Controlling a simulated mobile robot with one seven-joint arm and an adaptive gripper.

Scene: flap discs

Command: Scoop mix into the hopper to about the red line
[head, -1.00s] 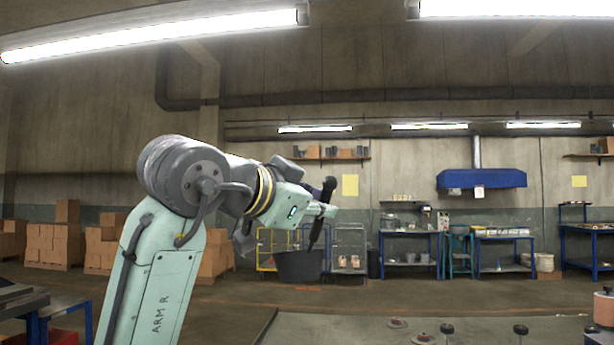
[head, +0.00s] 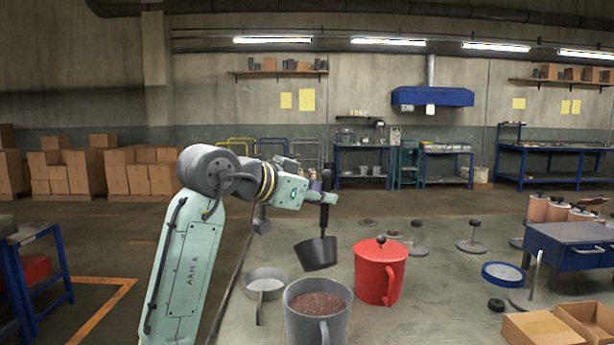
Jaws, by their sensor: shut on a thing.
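My gripper (head: 327,192) is shut on the upright black handle of a dark scoop (head: 318,254). The scoop hangs tilted above the work surface, between a grey jug and a red lidded jug. Its inside is not visible, so I cannot tell whether it holds mix. Brown mix (head: 318,304) fills much of the grey jug (head: 303,325), which stands below the scoop at the front. I cannot make out a hopper or a red line for certain in the head view.
The red lidded jug (head: 375,283) stands right of the scoop. A shallow metal pan (head: 265,296) sits left of the grey jug. A blue-rimmed dish (head: 503,285), a blue cabinet (head: 560,252) and open cardboard boxes (head: 540,327) are at the right. Several weighted stands are behind.

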